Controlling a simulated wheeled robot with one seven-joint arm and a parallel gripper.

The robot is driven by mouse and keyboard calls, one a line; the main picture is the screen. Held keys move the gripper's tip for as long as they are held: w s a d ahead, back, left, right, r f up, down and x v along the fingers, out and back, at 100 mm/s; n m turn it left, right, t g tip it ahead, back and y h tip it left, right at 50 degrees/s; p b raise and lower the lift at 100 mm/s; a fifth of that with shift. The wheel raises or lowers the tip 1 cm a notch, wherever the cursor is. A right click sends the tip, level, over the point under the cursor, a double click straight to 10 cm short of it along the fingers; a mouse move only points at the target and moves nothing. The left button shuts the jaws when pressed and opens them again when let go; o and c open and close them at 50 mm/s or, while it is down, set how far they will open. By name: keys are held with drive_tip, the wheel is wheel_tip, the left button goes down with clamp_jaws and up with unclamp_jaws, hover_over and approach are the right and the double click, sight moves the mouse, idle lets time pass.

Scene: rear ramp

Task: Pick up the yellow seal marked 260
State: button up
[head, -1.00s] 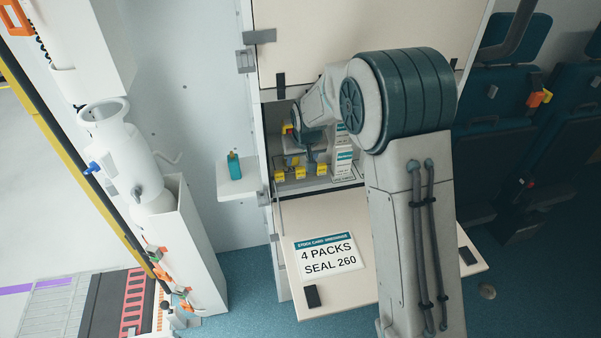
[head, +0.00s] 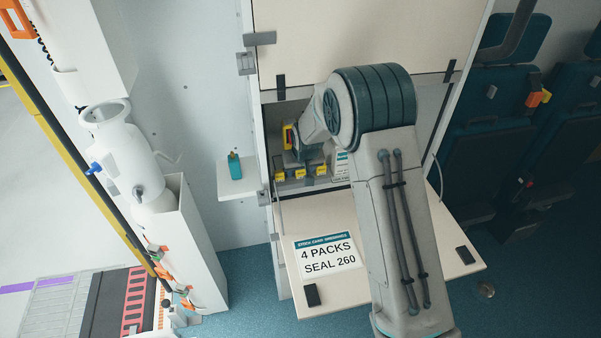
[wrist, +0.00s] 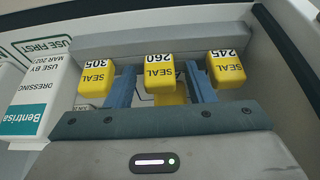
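The yellow seal marked 260 (wrist: 160,74) is the middle of three yellow seals in the wrist view, where their lettering is upside down. The seal marked 305 (wrist: 95,78) is on its left and the seal marked 245 (wrist: 226,70) on its right. My gripper (wrist: 162,82) is open, its two blue fingers spread on either side of seal 260 with gaps visible. In the head view my gripper (head: 302,163) is just above the row of seals inside the cabinet; seal 260 (head: 301,174) is in the middle there, its number unreadable.
White dressing packs (wrist: 28,103) stand left of the seals in the wrist view. The cabinet's fold-down shelf (head: 345,297) carries a sign (head: 327,256) reading "4 PACKS SEAL 260". A small side shelf (head: 235,187) holds a teal bottle (head: 235,167).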

drive_tip(key=c, duration=0.8)
drive_tip(key=shift+r, duration=0.1)
